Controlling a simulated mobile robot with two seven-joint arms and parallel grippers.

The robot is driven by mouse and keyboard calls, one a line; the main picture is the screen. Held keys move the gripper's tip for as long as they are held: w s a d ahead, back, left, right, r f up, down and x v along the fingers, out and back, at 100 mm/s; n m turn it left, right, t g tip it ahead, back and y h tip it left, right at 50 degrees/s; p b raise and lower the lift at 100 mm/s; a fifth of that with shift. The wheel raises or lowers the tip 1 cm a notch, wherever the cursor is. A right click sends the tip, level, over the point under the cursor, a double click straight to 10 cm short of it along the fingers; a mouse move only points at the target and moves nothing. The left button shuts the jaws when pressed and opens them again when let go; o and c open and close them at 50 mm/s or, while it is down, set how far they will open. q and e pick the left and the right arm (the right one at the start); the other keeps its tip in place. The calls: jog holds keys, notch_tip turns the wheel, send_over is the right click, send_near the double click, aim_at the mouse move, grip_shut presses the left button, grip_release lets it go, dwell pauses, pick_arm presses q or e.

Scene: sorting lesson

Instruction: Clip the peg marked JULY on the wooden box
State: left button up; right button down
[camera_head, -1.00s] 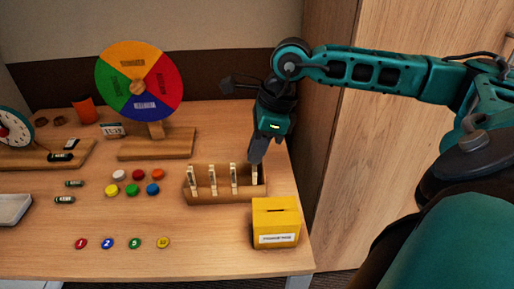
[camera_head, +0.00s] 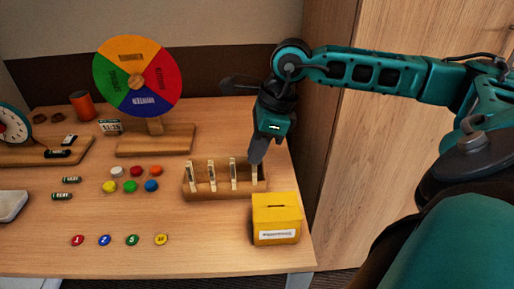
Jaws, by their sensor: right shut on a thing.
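The wooden box (camera_head: 222,190) is a low, long trough on the right half of the table. Several pale pegs stand upright along it, among them a left peg (camera_head: 191,177), a middle peg (camera_head: 211,175) and another peg (camera_head: 233,174). My right gripper (camera_head: 256,160) is above the box's right end, pointing down, shut on the rightmost peg (camera_head: 255,172). That peg is upright at the box; whether it touches the rim I cannot tell. The markings on the pegs are too small to read. My left gripper is not in view.
A yellow slotted box (camera_head: 275,220) stands just in front of the wooden box's right end. Coloured discs (camera_head: 135,186) lie to the left, and numbered counters (camera_head: 104,240) near the front edge. A colour wheel (camera_head: 137,77) stands behind. A wooden cabinet panel (camera_head: 370,170) is at the right.

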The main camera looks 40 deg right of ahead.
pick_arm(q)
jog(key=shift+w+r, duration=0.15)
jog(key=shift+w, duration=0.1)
pick_arm(e)
jog(key=shift+f, duration=0.2)
pick_arm(q)
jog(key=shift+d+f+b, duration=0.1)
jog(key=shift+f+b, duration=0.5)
jog(key=shift+b, duration=0.2)
pick_arm(e)
jog(key=shift+f, duration=0.6)
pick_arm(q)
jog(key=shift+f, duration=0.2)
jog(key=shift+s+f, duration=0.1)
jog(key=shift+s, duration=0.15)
pick_arm(e)
jog(key=c, duration=1.2)
grip_release()
jog(key=shift+o, duration=0.2)
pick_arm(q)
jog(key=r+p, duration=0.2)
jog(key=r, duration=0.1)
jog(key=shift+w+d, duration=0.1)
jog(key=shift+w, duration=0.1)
pick_arm(e)
jog(key=v, duration=1.3)
